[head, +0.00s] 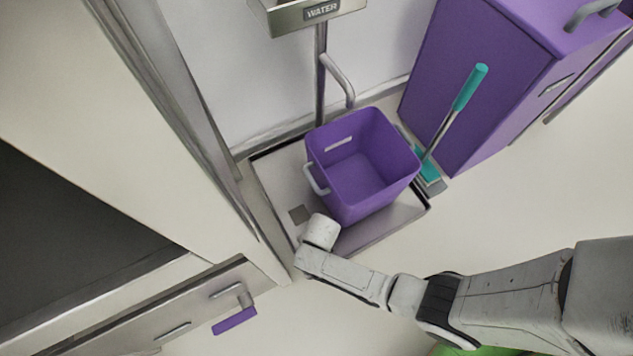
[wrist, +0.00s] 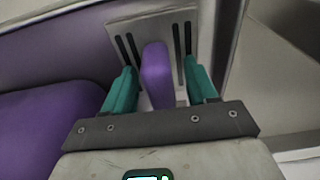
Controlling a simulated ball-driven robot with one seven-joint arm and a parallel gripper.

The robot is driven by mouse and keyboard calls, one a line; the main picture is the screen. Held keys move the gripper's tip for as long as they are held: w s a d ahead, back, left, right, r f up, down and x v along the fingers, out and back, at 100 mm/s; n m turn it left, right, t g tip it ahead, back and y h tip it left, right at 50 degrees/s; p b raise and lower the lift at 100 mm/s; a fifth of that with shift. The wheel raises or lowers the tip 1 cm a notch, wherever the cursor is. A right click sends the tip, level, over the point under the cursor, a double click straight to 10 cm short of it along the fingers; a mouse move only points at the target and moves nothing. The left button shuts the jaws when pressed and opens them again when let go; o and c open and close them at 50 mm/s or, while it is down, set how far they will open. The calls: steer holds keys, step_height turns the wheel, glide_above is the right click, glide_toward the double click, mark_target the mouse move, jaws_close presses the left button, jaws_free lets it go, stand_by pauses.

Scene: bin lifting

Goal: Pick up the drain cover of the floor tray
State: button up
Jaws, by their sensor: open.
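The floor tray (head: 272,176) is a shallow grey tray with a dark rim, under the purple bin. A small darker grey square (head: 299,215) lies on its floor, left of my arm's end; it looks like the drain cover. In the wrist view a pale slotted plate (wrist: 126,33), seemingly the drain cover, lies ahead of my gripper (wrist: 162,75). A purple upright tab (wrist: 157,72) stands in front of the plate, between the two teal fingers. The fingers are open, with gaps on both sides of the tab. In the head view my fingers are hidden behind my arm's end.
The purple bin (head: 361,178) stands in the tray close to my arm; a purple surface fills the left of the wrist view. A teal-handled brush (head: 464,95) leans by a purple cabinet (head: 478,85). A steel post (head: 320,75) stands behind. Open floor lies to the right.

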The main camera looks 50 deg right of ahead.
jaws_close()
steer(key=shift+r, duration=0.1)
stand_by(0.3)
